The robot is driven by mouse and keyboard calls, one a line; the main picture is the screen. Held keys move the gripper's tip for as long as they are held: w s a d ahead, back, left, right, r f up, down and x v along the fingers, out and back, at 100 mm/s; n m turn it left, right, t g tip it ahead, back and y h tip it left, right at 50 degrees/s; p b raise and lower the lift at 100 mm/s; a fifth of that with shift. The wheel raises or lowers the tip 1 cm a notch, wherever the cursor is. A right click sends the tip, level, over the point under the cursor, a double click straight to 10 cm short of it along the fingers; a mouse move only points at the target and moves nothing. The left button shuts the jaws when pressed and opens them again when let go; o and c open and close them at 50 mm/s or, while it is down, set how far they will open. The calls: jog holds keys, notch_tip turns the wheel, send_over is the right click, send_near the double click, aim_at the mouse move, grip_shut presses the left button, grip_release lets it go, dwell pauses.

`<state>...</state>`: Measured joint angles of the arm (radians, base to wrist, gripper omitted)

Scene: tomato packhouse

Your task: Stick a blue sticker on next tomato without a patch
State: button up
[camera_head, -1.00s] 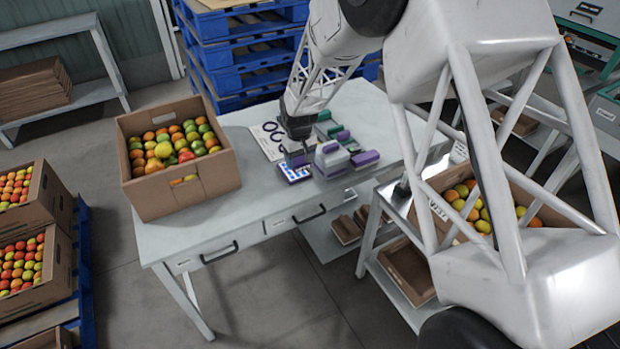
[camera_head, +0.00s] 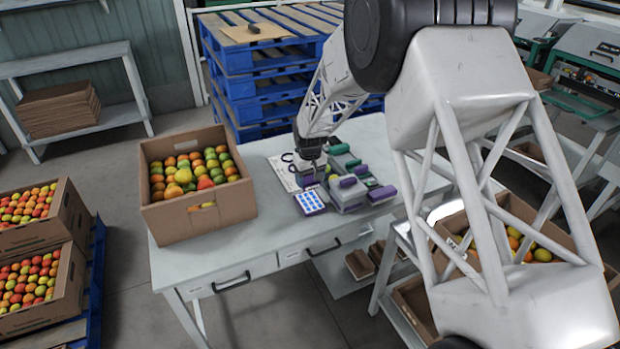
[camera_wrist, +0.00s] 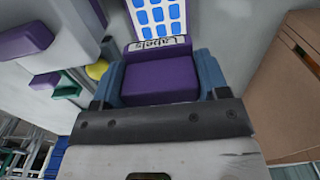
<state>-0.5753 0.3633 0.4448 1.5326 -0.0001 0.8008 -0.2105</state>
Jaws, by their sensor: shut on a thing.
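In the wrist view the purple grip (camera_wrist: 160,80) sits between the two blue-grey fingers. The white sheet (camera_head: 310,202), marked "Labels" with rows of blue stickers, extends beyond the grip. It also shows in the wrist view (camera_wrist: 157,17). It appears tilted, its sticker face toward the head camera. Tomatoes in red, orange, yellow and green (camera_head: 184,176) fill an open cardboard box (camera_head: 208,215) left of my gripper. Any patches on them are too small to tell.
The box stands on a grey table (camera_head: 240,262). A paper with black rings (camera_head: 285,170) lies behind. Blue pallets (camera_head: 250,85) are stacked beyond the table. Table space in front is clear.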

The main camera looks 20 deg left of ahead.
aim_at(310, 201)
jog(key=shift+f, duration=2.85)
jog(key=shift+f, duration=0.7)
dwell(0.9)
jog(key=shift+r, duration=0.1)
jog(key=shift+r, duration=3.55)
jog(key=shift+w, duration=0.15)
jog(key=w+a+r, duration=0.1)
jog(key=w+a, duration=0.2)
jog(key=w, duration=0.6)
jog(key=w+a+r, duration=0.1)
jog(key=w+a, duration=0.3)
jog(key=w, duration=0.6)
jog(key=w+a+r, duration=0.1)
jog(key=w+a, duration=0.3)
jog(key=w, duration=0.6)
jog(key=shift+a+r, duration=0.25)
jog(key=shift+r, duration=0.05)
